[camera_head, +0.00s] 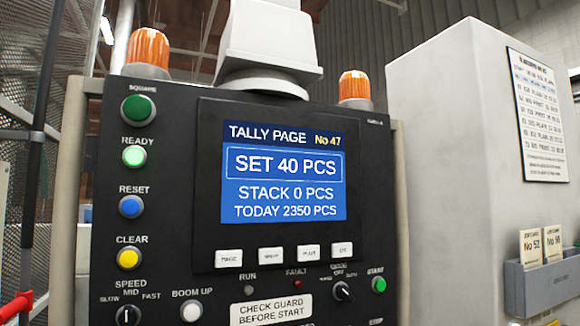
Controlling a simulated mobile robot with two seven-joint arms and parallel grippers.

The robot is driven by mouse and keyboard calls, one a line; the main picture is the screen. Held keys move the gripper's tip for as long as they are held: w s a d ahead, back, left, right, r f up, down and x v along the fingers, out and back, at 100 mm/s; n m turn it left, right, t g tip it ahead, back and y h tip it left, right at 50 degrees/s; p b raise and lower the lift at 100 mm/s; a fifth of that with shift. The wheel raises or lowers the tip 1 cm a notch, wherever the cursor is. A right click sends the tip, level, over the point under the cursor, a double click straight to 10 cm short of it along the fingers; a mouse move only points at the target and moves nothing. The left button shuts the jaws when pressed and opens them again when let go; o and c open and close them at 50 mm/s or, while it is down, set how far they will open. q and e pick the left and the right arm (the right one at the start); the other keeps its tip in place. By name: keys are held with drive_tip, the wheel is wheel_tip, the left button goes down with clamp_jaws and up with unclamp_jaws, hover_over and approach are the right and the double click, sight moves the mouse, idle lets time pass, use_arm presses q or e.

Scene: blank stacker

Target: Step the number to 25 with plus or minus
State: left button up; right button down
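The blue screen (284,213) on the black control panel reads TALLY PAGE No 47, SET 40 PCS, STACK 0 PCS and TODAY 2350 PCS. The SET 40 PCS line is framed by a box. Below the screen is a row of white buttons: the page button (229,258), the minus button (270,255), the plus button (309,252) and a rightmost button (342,249). Their labels are small and blurred; the third seems to read PLUS. Neither of my grippers is in view, and nothing covers the screen or buttons.
Green, lit green, blue and yellow round buttons (130,207) run down the panel's left side. A speed knob (128,315), a boom up button (191,311) and a green start button (379,285) sit lower. A pale cabinet (440,170) stands at right with a grey card holder (545,286).

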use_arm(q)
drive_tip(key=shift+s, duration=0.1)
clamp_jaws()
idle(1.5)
